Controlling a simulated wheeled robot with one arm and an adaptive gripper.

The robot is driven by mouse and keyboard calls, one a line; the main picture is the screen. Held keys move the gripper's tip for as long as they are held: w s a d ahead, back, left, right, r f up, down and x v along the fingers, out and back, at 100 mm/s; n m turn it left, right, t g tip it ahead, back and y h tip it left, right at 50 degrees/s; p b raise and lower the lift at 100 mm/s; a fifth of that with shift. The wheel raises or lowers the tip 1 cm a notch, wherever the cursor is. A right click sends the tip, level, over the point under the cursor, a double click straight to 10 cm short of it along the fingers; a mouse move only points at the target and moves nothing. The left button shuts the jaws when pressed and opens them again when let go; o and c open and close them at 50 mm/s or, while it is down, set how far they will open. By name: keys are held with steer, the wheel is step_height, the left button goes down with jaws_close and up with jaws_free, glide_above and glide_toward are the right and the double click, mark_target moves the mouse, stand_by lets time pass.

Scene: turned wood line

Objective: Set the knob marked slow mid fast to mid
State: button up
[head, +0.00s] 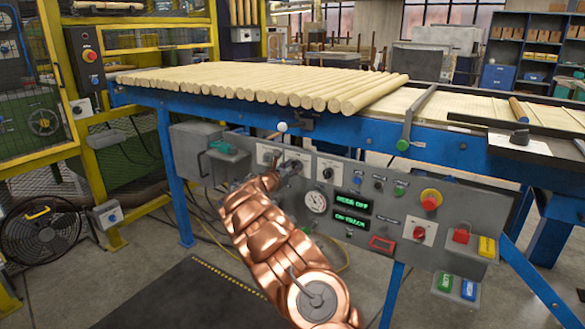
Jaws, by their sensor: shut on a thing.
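The grey control panel (385,242) hangs under the front of the blue-framed table. Toward its left stand several white plates with dark knobs. My gripper (289,167) is at the panel, at the end of my copper-coloured arm, and is shut on a dark knob on the middle white plate (303,156). The gripper hides much of that knob, and its pointing cannot be made out. The lettering on the plates is too small to read, so I cannot tell which knob is marked slow mid fast. A left plate (264,153) and a right plate (327,168) flank the gripper.
A white-balled lever (282,128) stands close above the gripper. Wooden rods (270,82) lie on the table.

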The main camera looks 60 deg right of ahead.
steer(key=shift+c, duration=0.4)
steer(key=shift+f+b, duration=0.15)
steer(key=shift+b, duration=0.25)
steer(key=shift+f+m+b, duration=0.15)
steer(key=shift+m+b, duration=0.45)
steer(key=shift+b, duration=0.3)
steer(key=m+b, duration=1)
steer(key=b, duration=0.4)
steer(key=shift+s, duration=0.1)
steer(key=shift+r+m, duration=0.2)
steer(key=shift+m, duration=0.2)
steer(key=o, duration=1.1)
